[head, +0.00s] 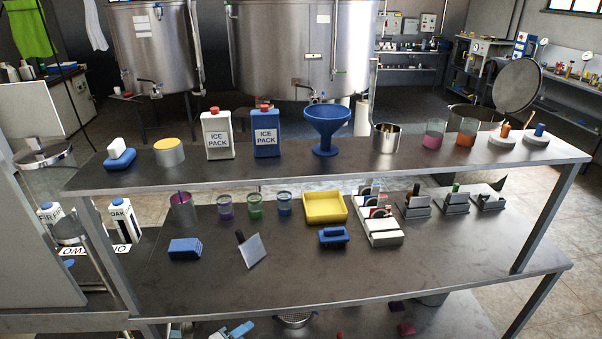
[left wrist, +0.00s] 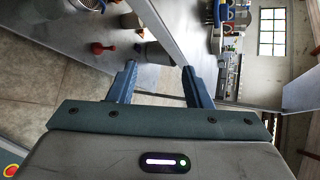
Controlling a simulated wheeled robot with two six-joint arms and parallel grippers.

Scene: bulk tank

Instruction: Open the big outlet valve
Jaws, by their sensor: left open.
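In the head view, a large steel tank (head: 275,45) stands behind the shelving at the back. An outlet valve (head: 308,87) with a small fitting sits low on its front; it is too small to tell how its handle is set. A smaller tank (head: 170,45) to its left has its own outlet valve (head: 152,88). My left gripper (left wrist: 159,68) shows in the left wrist view with its two blue fingers apart and nothing between them. It is far from the tank valves. My right gripper is in neither view.
A two-tier steel bench (head: 300,277) stands between me and the tanks. Its upper shelf holds ice packs (head: 217,135), a blue funnel (head: 327,128) and several cups. The lower one holds a yellow tray (head: 325,207) and tools. Tiled floor (head: 535,185) is open at the right.

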